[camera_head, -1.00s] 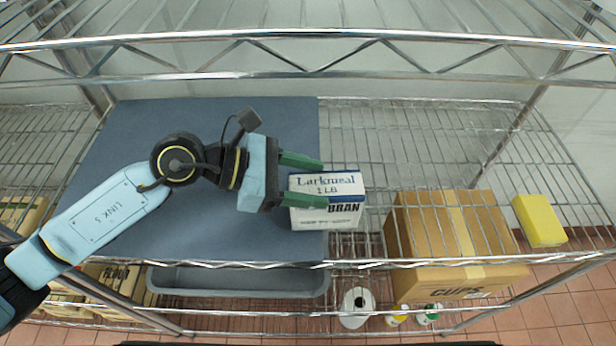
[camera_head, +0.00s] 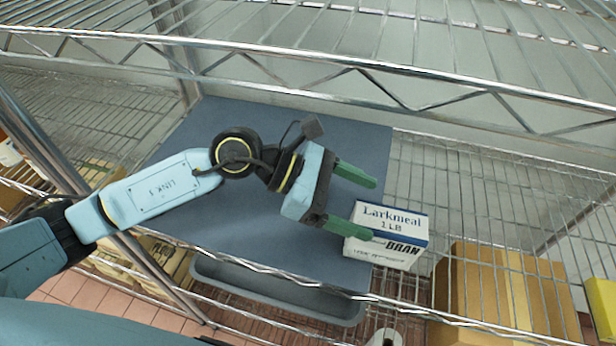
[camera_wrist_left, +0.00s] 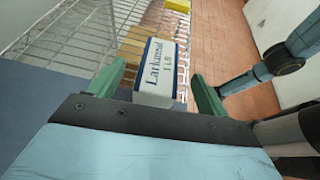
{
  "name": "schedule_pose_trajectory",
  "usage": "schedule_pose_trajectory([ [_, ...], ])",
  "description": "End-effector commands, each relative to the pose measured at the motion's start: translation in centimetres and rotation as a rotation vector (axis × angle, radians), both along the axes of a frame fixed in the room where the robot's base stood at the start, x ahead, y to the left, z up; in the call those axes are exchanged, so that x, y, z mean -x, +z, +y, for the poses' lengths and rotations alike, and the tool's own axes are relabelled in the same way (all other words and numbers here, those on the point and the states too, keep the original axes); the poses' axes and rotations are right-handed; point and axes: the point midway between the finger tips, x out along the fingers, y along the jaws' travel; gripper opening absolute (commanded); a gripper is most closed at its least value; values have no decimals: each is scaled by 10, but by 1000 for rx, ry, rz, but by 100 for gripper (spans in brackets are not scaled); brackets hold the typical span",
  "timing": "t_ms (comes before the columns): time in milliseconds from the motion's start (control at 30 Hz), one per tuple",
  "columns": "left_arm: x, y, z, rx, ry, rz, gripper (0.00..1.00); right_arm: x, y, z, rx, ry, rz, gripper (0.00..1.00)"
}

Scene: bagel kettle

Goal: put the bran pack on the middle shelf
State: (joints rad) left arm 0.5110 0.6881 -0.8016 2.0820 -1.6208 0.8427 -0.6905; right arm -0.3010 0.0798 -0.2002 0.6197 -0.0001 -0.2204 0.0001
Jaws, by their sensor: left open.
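The bran pack (camera_head: 390,236) is a white and blue box lettered "Larkmeal 1 LB" and "BRAN". It stands at the right edge of a dark blue mat on a wire shelf (camera_head: 450,190). My left gripper (camera_head: 362,206) is open, its green fingers pointing right at the pack, the nearer finger overlapping its left side in the head view. In the left wrist view the pack (camera_wrist_left: 160,74) shows between the two spread fingers (camera_wrist_left: 160,92), just beyond them, and I see no grip on it. My right gripper is not in view.
The blue mat (camera_head: 290,130) covers the shelf's left part. A higher wire shelf's front rail (camera_head: 300,62) crosses above. Below are a grey bin (camera_head: 280,297) and a cardboard box (camera_head: 490,290). A yellow block (camera_head: 603,300) is at the right. Bare wire shelf lies right of the mat.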

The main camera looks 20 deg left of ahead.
Motion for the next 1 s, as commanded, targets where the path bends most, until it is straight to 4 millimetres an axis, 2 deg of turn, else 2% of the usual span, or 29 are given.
schedule_pose_trajectory([
  [33, 1, 1, 13, -4, 2, -3, 78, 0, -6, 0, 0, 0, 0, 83],
  [200, 4, 15, 48, -5, 2, 1, 78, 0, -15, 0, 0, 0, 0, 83],
  [400, 7, 29, 76, -2, 0, 1, 78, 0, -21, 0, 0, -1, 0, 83],
  [600, 8, 35, 86, 0, -1, 0, 78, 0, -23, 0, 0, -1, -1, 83],
  [1000, 8, 36, 86, 0, -2, 1, 78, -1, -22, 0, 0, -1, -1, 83],
])
